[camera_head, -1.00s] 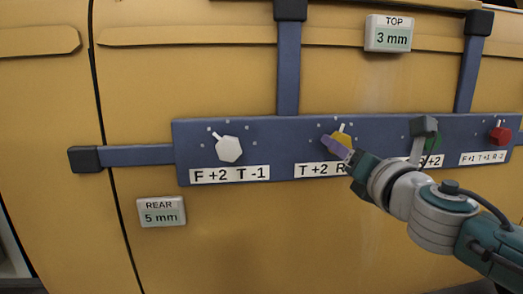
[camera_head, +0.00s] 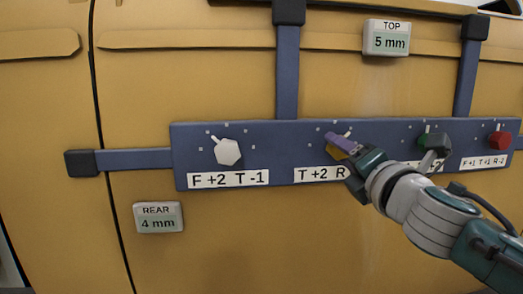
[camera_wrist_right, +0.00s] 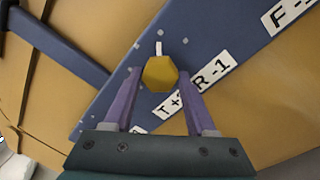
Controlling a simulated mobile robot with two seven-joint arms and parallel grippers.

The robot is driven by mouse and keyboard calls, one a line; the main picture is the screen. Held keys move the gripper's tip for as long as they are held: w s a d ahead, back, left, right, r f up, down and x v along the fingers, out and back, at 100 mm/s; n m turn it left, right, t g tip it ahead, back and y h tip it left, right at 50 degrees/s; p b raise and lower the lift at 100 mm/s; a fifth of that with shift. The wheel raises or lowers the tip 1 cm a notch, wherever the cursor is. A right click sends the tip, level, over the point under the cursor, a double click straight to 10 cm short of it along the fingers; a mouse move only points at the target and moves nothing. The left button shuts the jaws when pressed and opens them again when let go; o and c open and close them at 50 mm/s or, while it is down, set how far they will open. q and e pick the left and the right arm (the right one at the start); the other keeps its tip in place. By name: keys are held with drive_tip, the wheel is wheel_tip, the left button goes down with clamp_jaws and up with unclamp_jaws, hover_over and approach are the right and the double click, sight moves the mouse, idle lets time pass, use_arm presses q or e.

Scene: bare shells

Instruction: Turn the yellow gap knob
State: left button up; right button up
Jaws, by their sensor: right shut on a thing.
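The yellow knob (camera_wrist_right: 160,73) sits on the blue panel above a label reading T +2 R -1 in the right wrist view. Its white pointer stands at the top of the knob in that view. In the head view the yellow knob (camera_head: 340,154) is mostly hidden by my right gripper. My right gripper (camera_head: 331,140) is shut on the yellow knob, with one purple finger on each side of it in the wrist view (camera_wrist_right: 160,71). My left gripper is not in view.
The blue panel (camera_head: 285,140) also carries a white knob (camera_head: 228,152), a green knob (camera_head: 433,140), partly covered, and a red knob (camera_head: 499,141). The TOP display (camera_head: 387,38) reads 5 mm. The REAR display (camera_head: 158,217) reads 4 mm. Yellow body panels lie behind.

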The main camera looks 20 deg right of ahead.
drive_tip(key=o, duration=1.4)
drive_tip(key=shift+s, duration=0.1)
drive_tip(key=s, duration=0.3)
drive_tip(key=s+a, duration=0.1)
drive_tip(key=s, duration=0.2)
drive_tip(key=s+a, duration=0.1)
drive_tip(key=s, duration=0.2)
drive_tip(key=shift+s+f, duration=0.2)
drive_tip(key=shift+s, duration=0.1)
